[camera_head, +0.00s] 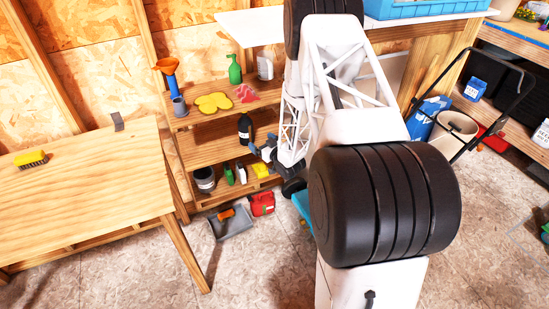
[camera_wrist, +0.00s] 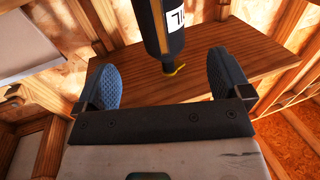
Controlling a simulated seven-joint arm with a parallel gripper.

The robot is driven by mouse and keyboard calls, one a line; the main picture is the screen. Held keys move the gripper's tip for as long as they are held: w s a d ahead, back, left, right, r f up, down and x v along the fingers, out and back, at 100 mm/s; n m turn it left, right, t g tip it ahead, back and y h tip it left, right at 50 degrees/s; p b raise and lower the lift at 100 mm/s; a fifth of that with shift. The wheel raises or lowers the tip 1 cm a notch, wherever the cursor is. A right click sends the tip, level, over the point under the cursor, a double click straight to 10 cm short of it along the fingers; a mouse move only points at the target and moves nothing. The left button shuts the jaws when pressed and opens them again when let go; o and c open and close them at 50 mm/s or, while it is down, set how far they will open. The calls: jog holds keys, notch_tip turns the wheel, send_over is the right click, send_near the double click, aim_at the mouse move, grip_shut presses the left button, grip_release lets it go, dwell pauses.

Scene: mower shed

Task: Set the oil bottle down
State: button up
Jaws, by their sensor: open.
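The oil bottle (camera_head: 245,127) is dark with a white label and stands upright on the middle shelf (camera_head: 205,150) of the wooden rack, near its right end. In the wrist view the bottle (camera_wrist: 163,30) shows neck downward in the picture, with a bit of yellow by its neck. My gripper (camera_head: 257,148) is just to the lower right of the bottle in the head view. In the wrist view my gripper (camera_wrist: 162,78) has its two blue pads wide apart, with clear gaps between them and the bottle. Nothing is held. My arm hides the rack's right side.
The top shelf holds a green spray bottle (camera_head: 234,69), a yellow cloth (camera_head: 213,102) and a red cloth (camera_head: 245,93). The bottom shelf holds a tin (camera_head: 205,180) and small bottles. A red can (camera_head: 261,203) and dustpan (camera_head: 232,222) are on the floor. The middle shelf's left part is clear.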

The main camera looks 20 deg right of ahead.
notch_tip(320, 180, up, 14)
jog(key=s+a+g+h, duration=0.1)
jog(key=a+g+h, duration=0.1)
jog(key=g+h, duration=0.1)
jog(key=s+a+r+m+g+h, duration=0.2)
jog(key=s+a+r+g, duration=0.15)
jog(key=s+r, duration=0.8)
jog(key=s+a+r+g, duration=0.2)
jog(key=s+a+r, duration=0.1)
jog(key=s, duration=1)
jog(key=s+a+r+m+g, duration=0.1)
jog(key=s+a+r+g, duration=0.2)
jog(key=s, duration=0.9)
jog(key=s+a+r+g, duration=0.3)
jog(key=s+r, duration=0.5)
jog(key=s, duration=0.5)
jog(key=shift+s+a, duration=0.35)
jog(key=shift+a, duration=0.3)
